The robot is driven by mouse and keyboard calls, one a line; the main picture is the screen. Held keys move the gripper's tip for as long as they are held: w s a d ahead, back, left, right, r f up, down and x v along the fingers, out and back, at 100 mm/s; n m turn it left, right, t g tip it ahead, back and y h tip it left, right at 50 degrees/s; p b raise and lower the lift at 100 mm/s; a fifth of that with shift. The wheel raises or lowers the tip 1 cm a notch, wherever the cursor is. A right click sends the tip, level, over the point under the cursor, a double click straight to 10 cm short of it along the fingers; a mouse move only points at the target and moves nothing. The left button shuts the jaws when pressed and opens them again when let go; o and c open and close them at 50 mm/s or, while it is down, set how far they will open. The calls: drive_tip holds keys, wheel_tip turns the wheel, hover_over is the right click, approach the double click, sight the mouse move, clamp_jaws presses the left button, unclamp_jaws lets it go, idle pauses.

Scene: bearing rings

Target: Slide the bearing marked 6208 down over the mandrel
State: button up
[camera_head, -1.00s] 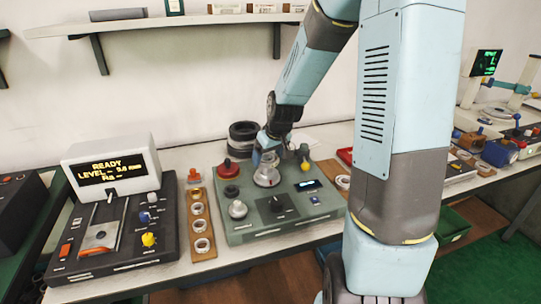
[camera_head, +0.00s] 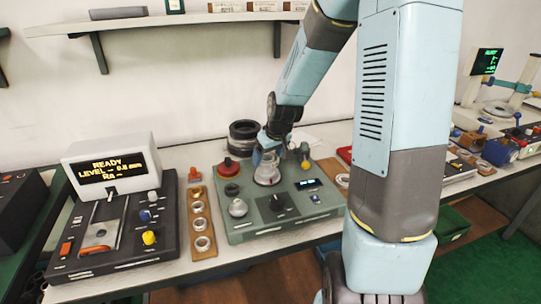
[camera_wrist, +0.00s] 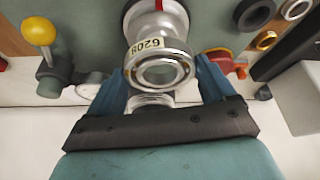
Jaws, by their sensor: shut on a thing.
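The bearing marked 6208 (camera_wrist: 158,68) is a shiny steel ring between the two blue fingers of my gripper (camera_wrist: 164,76) in the wrist view, its bore facing the camera. My gripper is shut on it. A silver flanged post, the mandrel (camera_wrist: 158,17), stands just beyond the ring, in line with it. In the head view my gripper (camera_head: 268,145) is low over the silver post's base (camera_head: 267,173) on the green fixture (camera_head: 290,211). I cannot tell whether the ring is around the post or only above it.
A wooden strip with several rings (camera_head: 201,225) and a READY display unit (camera_head: 112,166) are to the left.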

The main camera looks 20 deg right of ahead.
drive_tip(key=shift+f, duration=1.45)
idle(0.6)
drive_tip(key=o, duration=1.2)
drive_tip(key=shift+o, duration=0.2)
drive_tip(key=v, duration=1.3)
drive_tip(key=shift+r, duration=0.35)
drive_tip(key=shift+s, duration=0.15)
